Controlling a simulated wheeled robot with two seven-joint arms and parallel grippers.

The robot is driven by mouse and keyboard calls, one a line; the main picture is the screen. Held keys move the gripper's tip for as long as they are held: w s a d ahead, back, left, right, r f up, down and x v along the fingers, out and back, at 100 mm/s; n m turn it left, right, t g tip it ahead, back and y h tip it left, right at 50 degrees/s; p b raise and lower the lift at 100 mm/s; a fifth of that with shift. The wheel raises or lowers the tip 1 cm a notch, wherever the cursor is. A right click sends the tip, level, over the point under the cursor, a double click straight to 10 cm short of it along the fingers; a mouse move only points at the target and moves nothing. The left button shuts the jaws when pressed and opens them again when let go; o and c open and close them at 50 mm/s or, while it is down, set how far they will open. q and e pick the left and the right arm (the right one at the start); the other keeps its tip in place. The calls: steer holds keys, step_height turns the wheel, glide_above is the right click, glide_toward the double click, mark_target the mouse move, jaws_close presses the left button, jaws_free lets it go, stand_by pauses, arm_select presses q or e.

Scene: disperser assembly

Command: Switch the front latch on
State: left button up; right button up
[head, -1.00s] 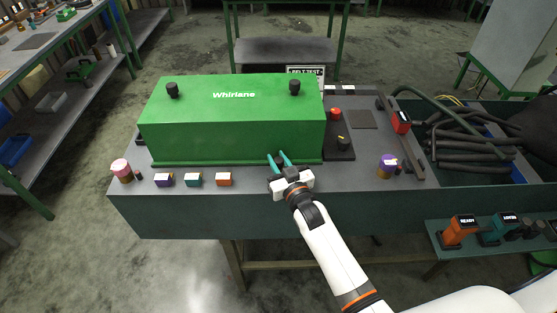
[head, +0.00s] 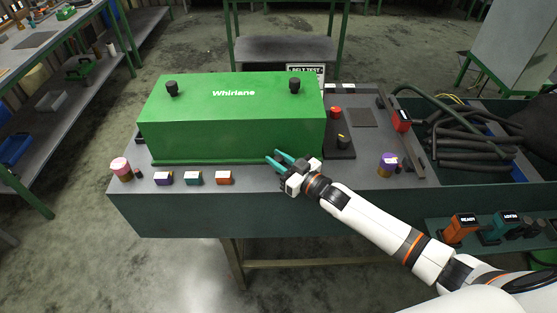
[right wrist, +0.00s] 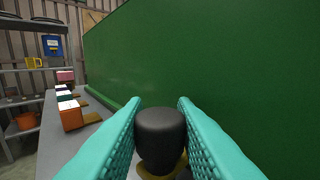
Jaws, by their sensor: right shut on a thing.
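The green Whirlane machine cover (head: 232,118) stands on the grey bench. My right gripper (head: 275,157) is low at the cover's front face, right of its middle. In the right wrist view, its teal fingers (right wrist: 160,125) are on both sides of a black rounded knob (right wrist: 160,138) with a brassy base, and shut on it. This knob looks like the front latch's handle. It sits beside the green wall of the cover. In the head view the fingers hide the knob. My left gripper is not in view.
Purple (head: 163,178), teal (head: 193,178) and orange (head: 223,177) blocks stand along the bench's front edge, left of the gripper. A black panel with a red button (head: 335,112) is right of the cover.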

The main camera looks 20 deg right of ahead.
steer(key=o, duration=0.7)
steer(key=shift+s+d+f, duration=0.1)
steer(key=shift+s+d, duration=0.15)
steer(key=shift+s, duration=0.2)
steer(key=shift+b+v, duration=1)
steer(key=shift+v, duration=4.5)
